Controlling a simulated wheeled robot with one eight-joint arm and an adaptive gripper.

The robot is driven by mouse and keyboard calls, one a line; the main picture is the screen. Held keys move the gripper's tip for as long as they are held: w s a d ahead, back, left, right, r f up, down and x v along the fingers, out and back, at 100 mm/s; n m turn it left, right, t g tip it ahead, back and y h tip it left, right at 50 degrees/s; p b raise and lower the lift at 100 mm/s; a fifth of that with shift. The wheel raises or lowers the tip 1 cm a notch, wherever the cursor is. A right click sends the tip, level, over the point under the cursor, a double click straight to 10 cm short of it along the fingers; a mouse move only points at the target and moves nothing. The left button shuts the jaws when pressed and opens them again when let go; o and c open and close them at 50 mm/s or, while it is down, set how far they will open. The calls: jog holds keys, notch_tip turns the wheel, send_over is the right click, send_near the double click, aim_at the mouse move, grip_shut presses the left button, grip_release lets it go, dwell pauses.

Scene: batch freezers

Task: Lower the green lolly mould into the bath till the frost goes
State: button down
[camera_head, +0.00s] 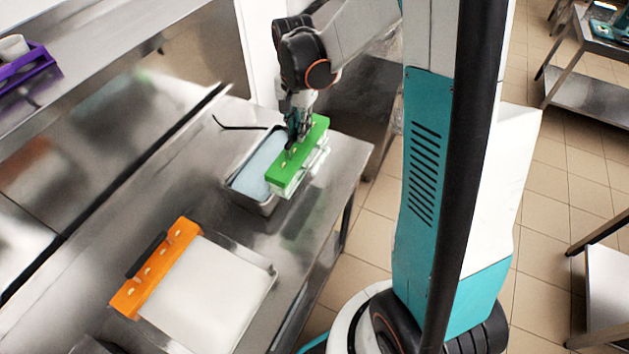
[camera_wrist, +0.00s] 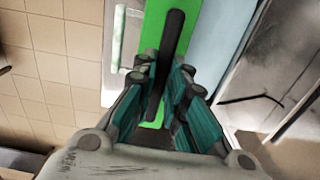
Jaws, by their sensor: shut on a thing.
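The green lolly mould (camera_head: 298,155) has a green top and pale, whitish sides below it. My gripper (camera_head: 292,143) is shut on its dark handle, which shows between the fingers in the wrist view (camera_wrist: 168,62). The mould is over the right side of the bath (camera_head: 268,207), a steel tub of pale blue liquid on the steel counter. In the head view the mould covers that side of the bath, and I cannot tell how far it is above the liquid.
An orange mould (camera_head: 160,262) with a dark handle lies beside a white-topped tray (camera_head: 208,290) at the front left of the counter. A thin black cable (camera_head: 238,126) runs behind the bath. A purple caddy (camera_head: 25,75) sits on the upper shelf.

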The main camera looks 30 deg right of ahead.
jog(key=w+a+b, duration=0.1)
jog(key=w+a, duration=0.5)
jog(key=w, duration=0.4)
jog(key=shift+a+f+b, duration=0.15)
jog(key=shift+a+b, duration=0.2)
jog(key=shift+a, duration=0.05)
dwell(0.5)
jog(key=shift+f+b, duration=0.3)
jog(key=shift+b, duration=0.15)
dwell(1.3)
notch_tip(320, 180, down, 10)
jog(key=b, duration=0.7)
jog(key=shift+r, duration=0.15)
dwell(1.0)
dwell(2.0)
